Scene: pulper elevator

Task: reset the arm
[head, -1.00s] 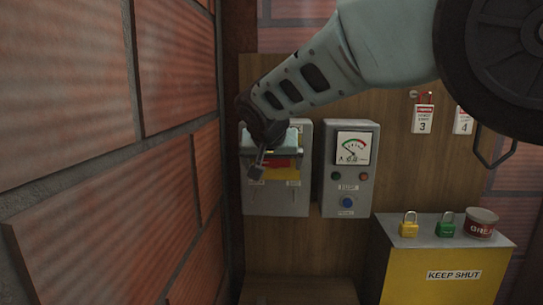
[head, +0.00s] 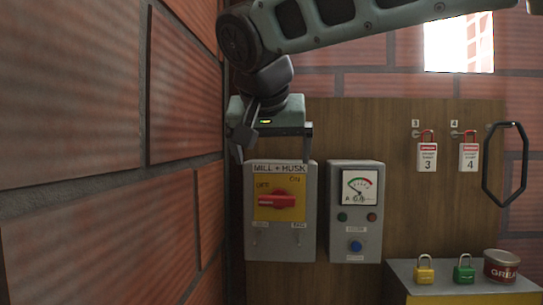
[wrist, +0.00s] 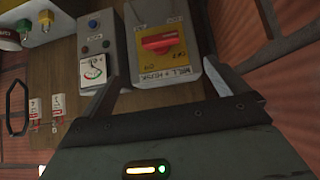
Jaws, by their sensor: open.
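My arm reaches in from the upper right in the head view, and my gripper (head: 272,146) hangs at its end with the fingers pointing down. The fingers are apart and hold nothing. They are just above the grey MILL + HUSK switch box (head: 280,238), near its top edge. The box's red rotary handle (head: 276,200) lies about level on a yellow plate. In the wrist view my gripper (wrist: 165,95) shows both fingers spread, with the red handle (wrist: 158,42) visible beyond them and clear of them.
A grey meter box (head: 356,215) stands right of the switch box. Tags 3 (head: 427,157) and 4 (head: 468,157) hang on the wooden board. A yellow padlock (head: 424,270), a green padlock (head: 464,270) and a red tin (head: 501,266) stand on a cabinet. A brick wall (head: 110,170) is close at left.

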